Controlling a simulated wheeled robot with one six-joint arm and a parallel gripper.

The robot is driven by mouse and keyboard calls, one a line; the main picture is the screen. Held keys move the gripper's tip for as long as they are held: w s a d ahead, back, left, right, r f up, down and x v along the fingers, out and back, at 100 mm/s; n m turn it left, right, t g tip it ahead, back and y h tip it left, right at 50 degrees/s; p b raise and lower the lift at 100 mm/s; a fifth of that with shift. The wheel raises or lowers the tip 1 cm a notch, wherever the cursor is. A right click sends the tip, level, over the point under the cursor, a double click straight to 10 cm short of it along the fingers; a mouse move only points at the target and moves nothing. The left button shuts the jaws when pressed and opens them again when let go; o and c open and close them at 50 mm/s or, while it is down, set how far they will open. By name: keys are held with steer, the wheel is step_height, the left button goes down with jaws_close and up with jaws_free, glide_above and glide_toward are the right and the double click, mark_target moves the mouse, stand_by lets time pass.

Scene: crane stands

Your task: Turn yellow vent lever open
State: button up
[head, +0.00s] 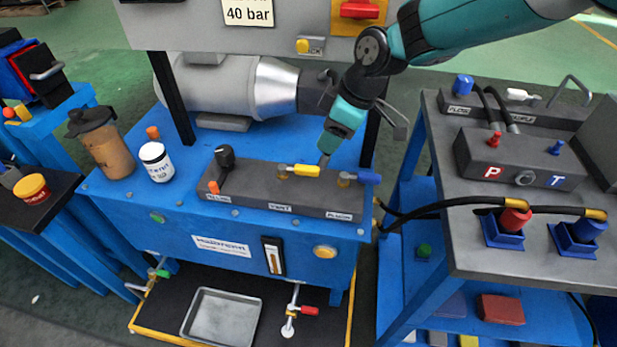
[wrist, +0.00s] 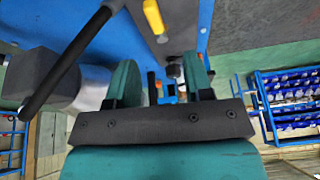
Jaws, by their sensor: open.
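The yellow vent lever (head: 306,170) lies flat along the dark valve block (head: 262,189), above the VENT label, its handle pointing right from a brass fitting. My gripper (head: 325,159) is just above and behind the handle's right end in the head view. The wrist view shows its two teal fingers (wrist: 160,82) spread apart with nothing held between them. Contact with the lever cannot be made out. A yellow piece (wrist: 153,16) shows at the top of the wrist view, beyond the fingers; I cannot tell whether it is the vent lever.
A blue lever (head: 370,178) sits right of the yellow one on the block. A black knob (head: 224,155) and an orange handle (head: 213,187) are at its left end. A grey motor (head: 225,88) stands behind. Black hoses (head: 430,209) run to the right bench.

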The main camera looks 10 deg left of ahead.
mark_target(307, 167)
steer(key=shift+n, duration=0.4)
steer(key=x, duration=0.7)
steer(key=w+x, duration=0.1)
steer(key=x, duration=0.3)
steer(key=shift+a, duration=0.3)
jaws_close()
